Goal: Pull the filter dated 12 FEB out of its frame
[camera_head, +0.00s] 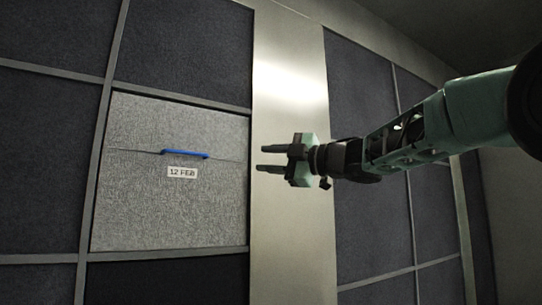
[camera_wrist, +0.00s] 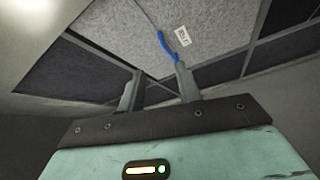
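The filter dated 12 FEB (camera_head: 150,205) is a light grey textured square panel seated in its frame (camera_head: 104,150) in the wall. It carries a blue handle (camera_head: 185,154) across its middle and a white label (camera_head: 182,173) reading 12 FEB below the handle. My gripper (camera_head: 265,158) is open and empty, to the right of the filter in front of the metal strip, apart from the handle. In the wrist view the filter (camera_wrist: 215,25), the blue handle (camera_wrist: 166,46) and the label (camera_wrist: 182,36) show beyond my two spread fingers (camera_wrist: 158,80).
Dark panels (camera_head: 185,50) in grey grid frames surround the filter. A shiny vertical metal strip (camera_head: 290,90) separates it from more dark panels (camera_head: 358,85) on the right. The space in front of the filter looks clear.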

